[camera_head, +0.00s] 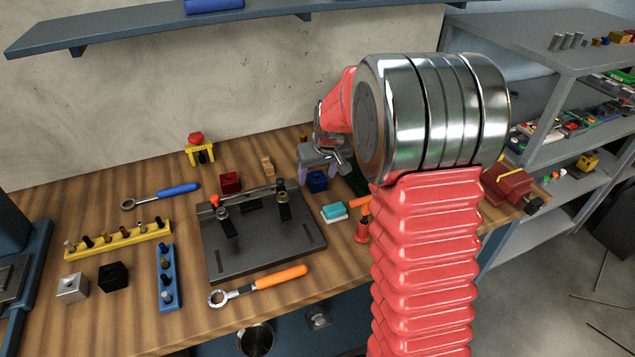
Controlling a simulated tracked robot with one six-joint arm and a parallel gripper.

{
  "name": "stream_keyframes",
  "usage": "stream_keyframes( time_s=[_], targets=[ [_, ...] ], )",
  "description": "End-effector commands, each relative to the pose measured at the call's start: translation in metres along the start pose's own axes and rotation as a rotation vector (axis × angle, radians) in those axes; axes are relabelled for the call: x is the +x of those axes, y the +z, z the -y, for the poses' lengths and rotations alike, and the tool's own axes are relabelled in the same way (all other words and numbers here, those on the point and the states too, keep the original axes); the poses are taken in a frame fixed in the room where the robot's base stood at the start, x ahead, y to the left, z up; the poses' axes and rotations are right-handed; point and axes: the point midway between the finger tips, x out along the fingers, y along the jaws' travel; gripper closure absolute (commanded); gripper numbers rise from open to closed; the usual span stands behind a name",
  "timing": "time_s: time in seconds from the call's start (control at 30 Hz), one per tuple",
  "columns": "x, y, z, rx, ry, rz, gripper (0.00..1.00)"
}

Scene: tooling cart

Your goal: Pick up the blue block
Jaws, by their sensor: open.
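A small dark blue block (317,181) sits on the wooden bench (120,331), behind the right part of the black fixture plate. My gripper (318,172) is directly above and around the block area, with pale purple fingers on either side of it. The jaws are open. I cannot tell whether the fingers touch the block. My red and chrome arm comes in from the right and hides the bench behind it.
A black fixture plate (262,243) with clamps lies just in front. A dark red block (230,182) and a small wooden piece (268,166) stand to the left. A teal and white block (334,212) lies in front right. A shelf (150,25) hangs on the wall above.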

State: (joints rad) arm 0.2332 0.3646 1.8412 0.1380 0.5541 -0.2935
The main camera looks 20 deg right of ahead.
Motion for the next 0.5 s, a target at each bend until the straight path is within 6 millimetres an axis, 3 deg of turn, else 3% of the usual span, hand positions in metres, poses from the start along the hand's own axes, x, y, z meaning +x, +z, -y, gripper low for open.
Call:
stream_keyframes(
  time_s=[0.2, 0.5],
  targets=[
    [0.021, 0.000, 0.000, 0.000, -0.001, 0.000, 0.39],
    [0.022, -0.001, 0.001, -0.001, -0.001, -0.001, 0.39]
  ],
)
